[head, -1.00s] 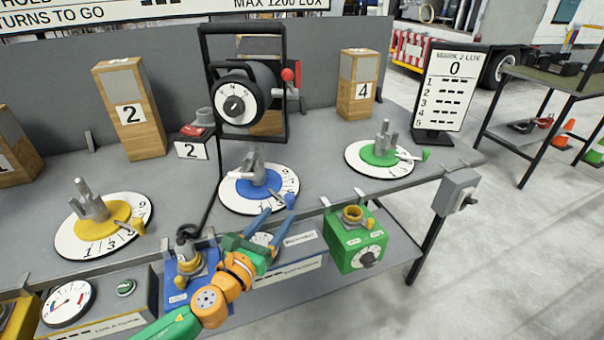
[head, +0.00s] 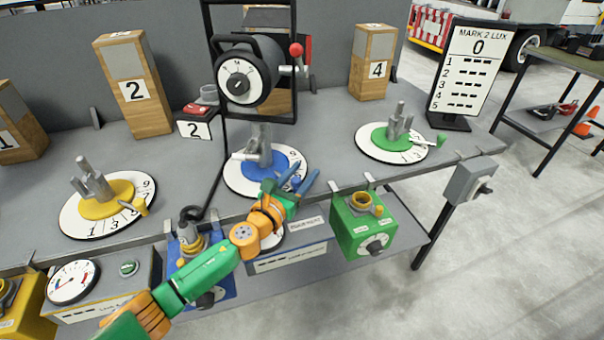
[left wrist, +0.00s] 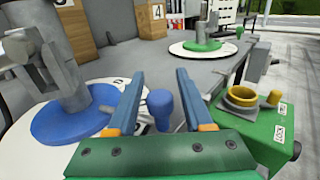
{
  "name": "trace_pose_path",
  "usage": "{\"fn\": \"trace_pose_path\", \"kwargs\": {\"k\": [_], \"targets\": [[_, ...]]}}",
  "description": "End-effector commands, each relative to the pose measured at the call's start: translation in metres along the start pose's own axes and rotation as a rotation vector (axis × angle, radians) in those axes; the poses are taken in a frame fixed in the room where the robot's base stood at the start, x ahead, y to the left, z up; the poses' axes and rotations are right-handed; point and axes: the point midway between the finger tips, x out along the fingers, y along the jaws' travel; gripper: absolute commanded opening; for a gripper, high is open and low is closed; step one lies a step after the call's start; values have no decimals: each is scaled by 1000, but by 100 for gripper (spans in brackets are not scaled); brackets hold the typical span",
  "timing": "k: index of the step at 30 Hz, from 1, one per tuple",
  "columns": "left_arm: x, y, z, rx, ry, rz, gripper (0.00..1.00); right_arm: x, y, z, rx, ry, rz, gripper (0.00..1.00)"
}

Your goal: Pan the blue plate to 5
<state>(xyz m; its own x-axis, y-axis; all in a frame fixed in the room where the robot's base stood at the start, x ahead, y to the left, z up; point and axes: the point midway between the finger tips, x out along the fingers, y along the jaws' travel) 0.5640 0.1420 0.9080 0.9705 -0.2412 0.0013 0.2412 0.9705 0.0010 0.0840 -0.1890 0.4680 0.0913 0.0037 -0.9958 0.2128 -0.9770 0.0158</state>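The blue plate (head: 283,162) lies on a white numbered dial (head: 240,186) on the bench, beneath the black lamp; grey upright clamps stand on it. Its blue-knobbed handle (head: 295,183) points toward the bench's front edge; most dial numbers are hidden or too small to read. My left gripper (head: 299,180) is open at that front edge by the knob. In the left wrist view, the blue knob (left wrist: 160,106) shows between the two spread blue fingers (left wrist: 160,73), with visible space on both sides. No contact shows. The blue plate (left wrist: 70,125) is left of the fingers there. My right gripper is out of view.
A yellow plate (head: 105,192) lies left and a green plate (head: 385,138) right, each with clamps. The black lamp (head: 250,75) stands behind the blue plate. A green box (head: 352,232) hangs low right of my gripper. The score board (head: 473,75) reads 0.

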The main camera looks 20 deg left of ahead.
Motion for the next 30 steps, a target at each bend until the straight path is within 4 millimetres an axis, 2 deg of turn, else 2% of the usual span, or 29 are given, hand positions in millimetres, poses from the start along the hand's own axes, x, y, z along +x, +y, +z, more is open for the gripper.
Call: {"fn": "trace_pose_path", "kwargs": {"k": [1,5,30], "targets": [[0,0,0,0,0,0,34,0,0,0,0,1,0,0],[0,0,0,0,0,0,0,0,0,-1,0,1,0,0],[0,0,-1,-1,1,0,0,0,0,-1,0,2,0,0]]}}
